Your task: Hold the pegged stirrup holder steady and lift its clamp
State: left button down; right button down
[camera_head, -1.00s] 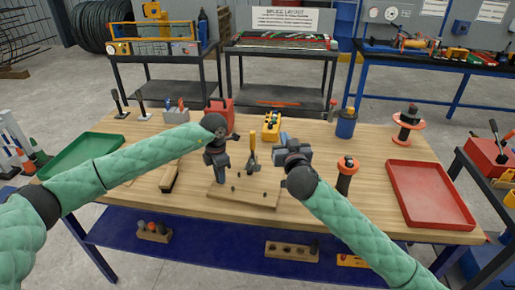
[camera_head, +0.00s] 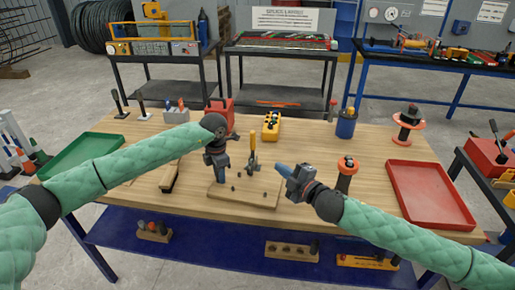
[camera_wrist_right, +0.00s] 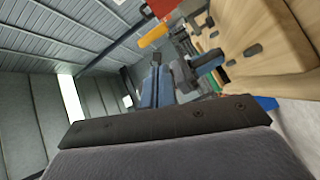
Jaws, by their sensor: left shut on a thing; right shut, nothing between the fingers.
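The stirrup holder is a wooden board (camera_head: 262,196) with several dark pegs, lying on the workbench. The board also shows in the right wrist view (camera_wrist_right: 277,25).
A black post with an orange collar (camera_head: 347,172) stands just right of my right gripper. A red tray (camera_head: 430,193) lies at the right and a green tray (camera_head: 80,156) at the left. A yellow box (camera_head: 271,127) stands behind the clamp.

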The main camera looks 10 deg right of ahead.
jog(key=n, duration=0.3)
jog(key=a+n+y, duration=0.1)
jog(key=n, duration=0.1)
jog(key=shift+s+a+r, duration=0.1)
jog(key=shift+s+r, duration=0.15)
jog(key=shift+s, duration=0.15)
jog(key=w+d+x, duration=0.1)
jog(key=d+x, duration=0.1)
jog(key=x, duration=1.1)
jog(key=shift+w+f, duration=0.2)
jog(key=shift+r, duration=0.1)
